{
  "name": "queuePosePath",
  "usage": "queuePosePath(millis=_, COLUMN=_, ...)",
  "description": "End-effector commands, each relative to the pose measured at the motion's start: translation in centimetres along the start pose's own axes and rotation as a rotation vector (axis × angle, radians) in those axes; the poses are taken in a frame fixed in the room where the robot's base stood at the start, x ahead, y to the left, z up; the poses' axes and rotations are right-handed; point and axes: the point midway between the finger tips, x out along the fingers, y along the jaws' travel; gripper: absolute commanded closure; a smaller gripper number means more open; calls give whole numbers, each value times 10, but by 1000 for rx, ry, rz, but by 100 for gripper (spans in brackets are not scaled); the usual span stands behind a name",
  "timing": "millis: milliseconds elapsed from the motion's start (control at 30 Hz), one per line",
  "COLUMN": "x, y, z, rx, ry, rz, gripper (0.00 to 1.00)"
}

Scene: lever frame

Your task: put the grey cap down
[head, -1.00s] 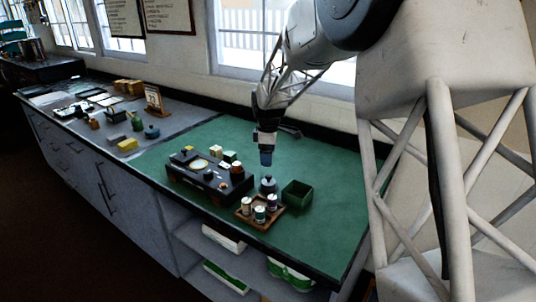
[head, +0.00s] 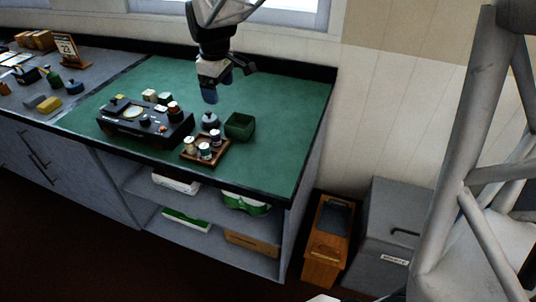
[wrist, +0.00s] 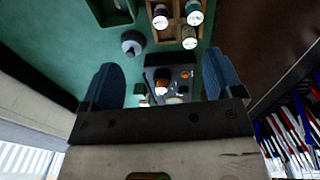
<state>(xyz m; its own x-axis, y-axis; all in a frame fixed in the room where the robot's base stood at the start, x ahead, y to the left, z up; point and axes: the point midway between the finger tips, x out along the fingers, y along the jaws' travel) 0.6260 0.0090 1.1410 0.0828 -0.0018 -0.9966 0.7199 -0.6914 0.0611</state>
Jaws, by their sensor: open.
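A grey round piece with a small knob (head: 210,121), which looks like the grey cap, stands on the green mat (head: 270,92) between the black device and the green box. It also shows in the wrist view (wrist: 132,43), left of the gap between the fingers. My gripper (head: 211,94) hangs above the mat, apart from the grey piece and behind it in the head view. In the wrist view my gripper (wrist: 161,82) has its two blue fingers wide apart with nothing held between them.
The black device (head: 145,124) carries a dial and several small blocks and knobs. A brown wooden tray (head: 207,158) with three capped jars stands in front of the grey piece. An open green box (head: 239,126) is to its right. The mat's right side is clear.

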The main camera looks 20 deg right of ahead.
Motion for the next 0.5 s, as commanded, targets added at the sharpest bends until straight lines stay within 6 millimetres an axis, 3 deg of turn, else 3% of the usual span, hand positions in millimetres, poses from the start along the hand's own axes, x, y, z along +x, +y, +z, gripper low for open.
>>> queuePosePath(millis=200, x=-23, y=-44, z=48, rx=164, ry=23, rz=22, gripper=14)
queuePosePath(millis=500, x=-38, y=-104, z=110, rx=391, ry=58, rz=45, gripper=14)
